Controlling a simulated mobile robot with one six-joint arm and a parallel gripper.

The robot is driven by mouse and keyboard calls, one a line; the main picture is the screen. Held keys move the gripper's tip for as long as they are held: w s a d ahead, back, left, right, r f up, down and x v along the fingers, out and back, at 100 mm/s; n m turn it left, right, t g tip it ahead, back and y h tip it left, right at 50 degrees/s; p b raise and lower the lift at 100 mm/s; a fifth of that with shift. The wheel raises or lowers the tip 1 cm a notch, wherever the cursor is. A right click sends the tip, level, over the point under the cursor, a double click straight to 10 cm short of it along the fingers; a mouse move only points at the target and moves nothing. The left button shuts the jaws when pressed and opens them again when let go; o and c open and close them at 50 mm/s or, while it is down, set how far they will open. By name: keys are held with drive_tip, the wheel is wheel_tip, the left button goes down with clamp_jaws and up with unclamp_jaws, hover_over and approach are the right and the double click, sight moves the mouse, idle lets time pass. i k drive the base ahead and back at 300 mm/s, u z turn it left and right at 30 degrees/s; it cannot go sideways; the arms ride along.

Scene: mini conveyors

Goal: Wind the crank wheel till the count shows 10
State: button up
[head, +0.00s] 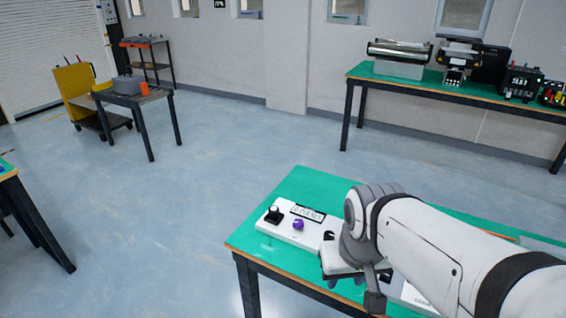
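A white panel (285,229) lies on the green-topped table (318,182) in the head view. It carries a black knob (273,214), a small purple knob (298,224) and a dark-framed plate (309,212) with marks too small to read. A small dark part (328,236) shows beside my wrist. I cannot make out the crank wheel for sure, nor a readable count; my arm covers part of the table. My gripper (345,283) is low over the table's front edge, right of the panel. Its fingers are mostly hidden, so I cannot tell whether they hold anything.
Another white item (418,298) shows partly under my arm at the right. A back bench (455,92) with several machines stands by the wall. A small table (150,98) and a yellow cart (72,84) stand at the left. The floor between is clear.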

sight(328, 235)
drive_tip(key=z, duration=0.45)
drive_tip(key=k, duration=1.35)
drive_tip(key=u, duration=0.25)
drive_tip(key=i, duration=1)
drive_tip(key=u, duration=0.05)
